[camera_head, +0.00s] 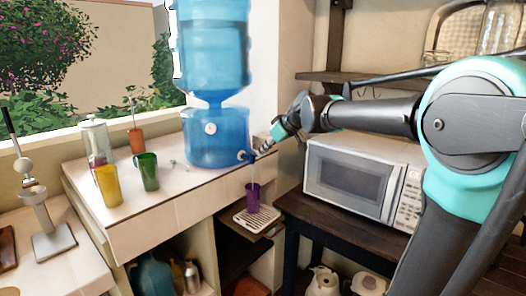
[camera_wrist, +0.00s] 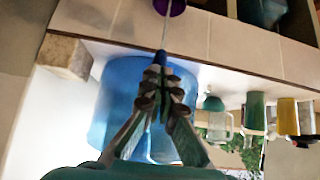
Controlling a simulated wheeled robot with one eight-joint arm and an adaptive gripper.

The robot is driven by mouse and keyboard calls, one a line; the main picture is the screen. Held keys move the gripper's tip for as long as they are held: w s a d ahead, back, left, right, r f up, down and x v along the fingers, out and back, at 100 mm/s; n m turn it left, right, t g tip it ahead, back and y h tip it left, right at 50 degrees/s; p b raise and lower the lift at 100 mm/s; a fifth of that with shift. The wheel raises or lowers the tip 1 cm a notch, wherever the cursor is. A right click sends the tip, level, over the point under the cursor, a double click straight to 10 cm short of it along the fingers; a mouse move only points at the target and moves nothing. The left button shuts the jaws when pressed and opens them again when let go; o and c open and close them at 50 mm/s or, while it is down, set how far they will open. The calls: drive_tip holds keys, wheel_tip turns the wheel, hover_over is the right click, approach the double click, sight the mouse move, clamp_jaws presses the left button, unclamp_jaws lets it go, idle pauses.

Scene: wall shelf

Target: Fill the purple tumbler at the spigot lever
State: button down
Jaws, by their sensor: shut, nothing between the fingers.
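The purple tumbler (camera_head: 253,197) stands upright on a white slatted drip tray (camera_head: 240,222), below the spigot (camera_head: 246,156) of a blue water dispenser (camera_head: 217,135). A thin pale stream runs from the spigot down into the tumbler. The water level inside it cannot be seen. My gripper (camera_head: 262,149) is at the spigot from the right. In the wrist view my gripper (camera_wrist: 160,88) is shut and empty, its fingertips at the dark blue spigot (camera_wrist: 159,60) and apparently touching its lever, which they partly hide. The tumbler (camera_wrist: 170,6) is cut off at the top edge there.
Yellow (camera_head: 107,184), green (camera_head: 147,171) and orange (camera_head: 137,139) tumblers and a glass bottle (camera_head: 95,140) stand on the counter left of the dispenser. A microwave (camera_head: 360,178) sits on a dark table to the right, under my arm. A wooden shelf (camera_head: 355,78) is above.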

drive_tip(key=shift+r, duration=0.8)
drive_tip(key=shift+w+a+r, duration=0.1)
drive_tip(key=shift+r, duration=0.15)
drive_tip(key=s+d+r, duration=0.1)
drive_tip(key=r, duration=0.5)
drive_tip(key=s+d+r, duration=0.1)
drive_tip(key=d+r, duration=0.1)
drive_tip(key=r, duration=0.4)
drive_tip(key=shift+s, duration=0.25)
idle(0.9)
